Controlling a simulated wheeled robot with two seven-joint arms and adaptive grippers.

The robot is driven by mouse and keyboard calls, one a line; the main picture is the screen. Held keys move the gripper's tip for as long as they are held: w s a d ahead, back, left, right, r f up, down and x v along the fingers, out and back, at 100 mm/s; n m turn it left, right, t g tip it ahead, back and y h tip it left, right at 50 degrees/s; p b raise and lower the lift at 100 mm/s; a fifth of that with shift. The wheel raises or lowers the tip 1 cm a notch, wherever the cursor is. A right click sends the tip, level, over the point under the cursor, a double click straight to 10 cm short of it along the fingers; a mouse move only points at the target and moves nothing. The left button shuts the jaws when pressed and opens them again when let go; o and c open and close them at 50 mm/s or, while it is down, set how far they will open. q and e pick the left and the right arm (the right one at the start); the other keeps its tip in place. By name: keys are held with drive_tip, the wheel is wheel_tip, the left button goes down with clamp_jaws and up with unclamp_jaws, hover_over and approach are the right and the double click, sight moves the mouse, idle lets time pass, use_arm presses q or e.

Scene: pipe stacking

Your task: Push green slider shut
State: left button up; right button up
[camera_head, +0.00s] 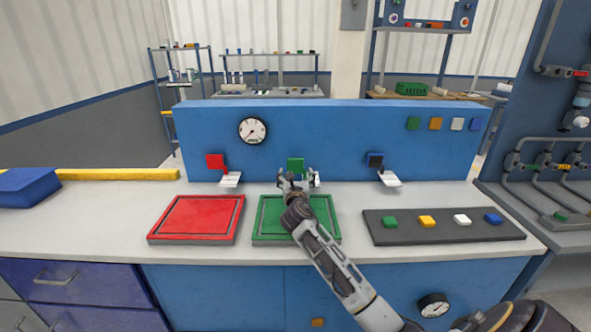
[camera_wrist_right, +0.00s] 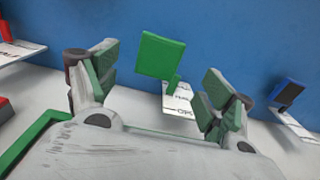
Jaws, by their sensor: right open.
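The green slider (camera_head: 296,164) is on the front of the blue panel, low and near the middle, above the green tray. In the right wrist view the green slider (camera_wrist_right: 161,56) stands on a short stem above a white label plate (camera_wrist_right: 178,100). My right gripper (camera_head: 297,178) reaches in from the lower right and is just in front of it. In the right wrist view my right gripper (camera_wrist_right: 157,84) is open, with a finger on each side of the slider and nothing between the pads. Contact with the slider cannot be told. My left gripper is not in view.
A red slider (camera_head: 214,161) and a dark blue slider (camera_head: 375,160) flank the green one. The red tray (camera_head: 150,239), green tray (camera_head: 256,240) and dark board (camera_head: 440,236) with coloured blocks lie on the counter. A gauge (camera_head: 253,130) is on the panel (camera_head: 330,130).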

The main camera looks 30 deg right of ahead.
sight(295, 166)
drive_tip(key=x, duration=0.3)
drive_tip(key=shift+w, duration=0.15)
drive_tip(key=shift+b+x, duration=0.55)
drive_tip(key=shift+x, duration=1.05)
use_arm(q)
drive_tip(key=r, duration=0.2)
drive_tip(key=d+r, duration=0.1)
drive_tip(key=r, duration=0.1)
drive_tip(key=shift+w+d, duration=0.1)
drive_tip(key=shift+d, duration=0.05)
use_arm(e)
drive_tip(key=shift+w+d, duration=0.1)
drive_tip(key=shift+w, duration=0.05)
